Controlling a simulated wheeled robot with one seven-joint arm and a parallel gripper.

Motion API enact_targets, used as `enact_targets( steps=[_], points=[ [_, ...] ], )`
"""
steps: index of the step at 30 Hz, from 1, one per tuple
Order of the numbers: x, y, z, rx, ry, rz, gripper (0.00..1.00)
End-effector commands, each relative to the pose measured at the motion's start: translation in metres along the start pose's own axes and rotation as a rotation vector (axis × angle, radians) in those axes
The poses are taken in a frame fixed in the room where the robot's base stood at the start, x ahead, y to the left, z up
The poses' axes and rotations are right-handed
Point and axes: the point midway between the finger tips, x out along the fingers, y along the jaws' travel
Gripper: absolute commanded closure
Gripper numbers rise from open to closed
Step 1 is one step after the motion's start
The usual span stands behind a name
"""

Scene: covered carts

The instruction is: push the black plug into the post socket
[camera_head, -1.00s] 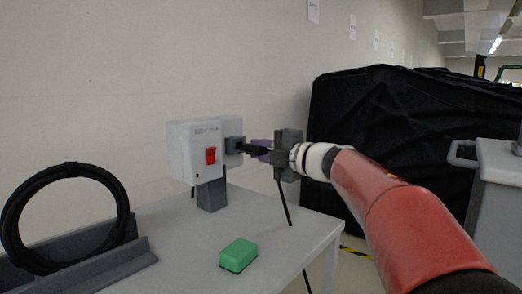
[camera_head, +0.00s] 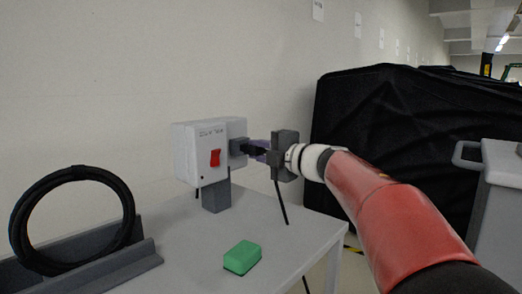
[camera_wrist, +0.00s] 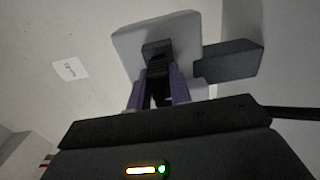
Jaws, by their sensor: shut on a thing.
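The post is a light grey box (camera_head: 198,150) with a red switch (camera_head: 215,158), standing on a dark grey foot on the table. Its dark socket (camera_head: 238,147) sticks out on the right side, and it also shows in the wrist view (camera_wrist: 157,50). My gripper (camera_head: 262,150) comes in from the right, shut on the black plug (camera_head: 252,150). In the wrist view the purple fingers hold the plug (camera_wrist: 158,72) on both sides, its front end at the socket's mouth. I cannot tell how deep it sits. A black cable (camera_head: 280,200) hangs below my gripper.
A green block (camera_head: 242,257) lies on the white table (camera_head: 200,270). A black cable coil (camera_head: 75,172) stands in a grey holder (camera_head: 110,270) at the left. A black-covered cart (camera_head: 400,130) and a grey cart (camera_head: 500,190) stand to the right.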

Motion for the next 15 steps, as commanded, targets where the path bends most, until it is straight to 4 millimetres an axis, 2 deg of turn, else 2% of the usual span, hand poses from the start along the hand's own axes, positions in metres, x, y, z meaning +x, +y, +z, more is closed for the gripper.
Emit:
enact_targets(
  steps=[14, 15],
  points=[
    [0.012, 0.0, 0.0, 0.0, 0.001, -0.001, 1.0],
    [0.012, 0.0, 0.0, -0.001, 0.001, 0.0, 0.77]
  ],
)
